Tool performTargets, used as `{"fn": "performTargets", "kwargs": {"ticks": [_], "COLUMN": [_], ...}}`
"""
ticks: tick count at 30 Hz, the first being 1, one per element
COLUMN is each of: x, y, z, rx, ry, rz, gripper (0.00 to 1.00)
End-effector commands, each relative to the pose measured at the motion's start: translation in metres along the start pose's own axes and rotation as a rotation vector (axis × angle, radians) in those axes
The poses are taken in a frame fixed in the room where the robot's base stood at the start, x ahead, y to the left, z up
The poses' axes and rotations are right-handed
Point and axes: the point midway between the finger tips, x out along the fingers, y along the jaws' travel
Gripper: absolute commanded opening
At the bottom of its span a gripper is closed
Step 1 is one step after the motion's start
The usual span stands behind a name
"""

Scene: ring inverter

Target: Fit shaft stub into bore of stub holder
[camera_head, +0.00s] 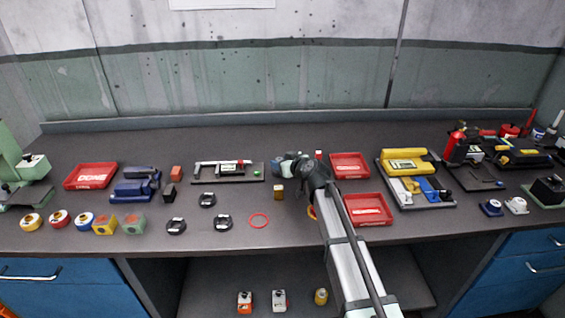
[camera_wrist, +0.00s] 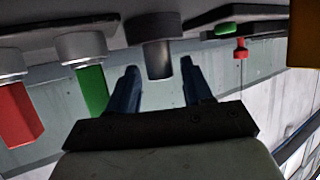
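My gripper (camera_wrist: 158,66) is open in the wrist view, which is upside down. Its two blue fingers reach to either side of a dark grey cylindrical stub (camera_wrist: 158,60), with gaps visible. In the head view my gripper (camera_head: 281,168) is low over the table, right of the black fixture board (camera_head: 228,180), and hides the stub.
A green post (camera_wrist: 92,90) and a red post (camera_wrist: 19,115) stand in round grey bases beside the stub. A gold block (camera_head: 279,191) stands close to my gripper. Red trays (camera_head: 350,166) (camera_head: 368,209) lie right of my arm.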

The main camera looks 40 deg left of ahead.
Motion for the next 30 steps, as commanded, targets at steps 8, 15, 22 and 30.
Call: {"fn": "performTargets", "kwargs": {"ticks": [8,15,22,30], "x": [0.000,-0.016,-0.060,-0.103], "y": [0.000,-0.001,-0.001,-0.001], "z": [0.000,-0.002,-0.002,-0.002], "rx": [0.000,0.000,0.000,0.000], "ry": [0.000,0.001,0.002,0.001], "rz": [0.000,0.001,0.002,0.000], "gripper": [0.57,0.57,0.57,0.57]}}
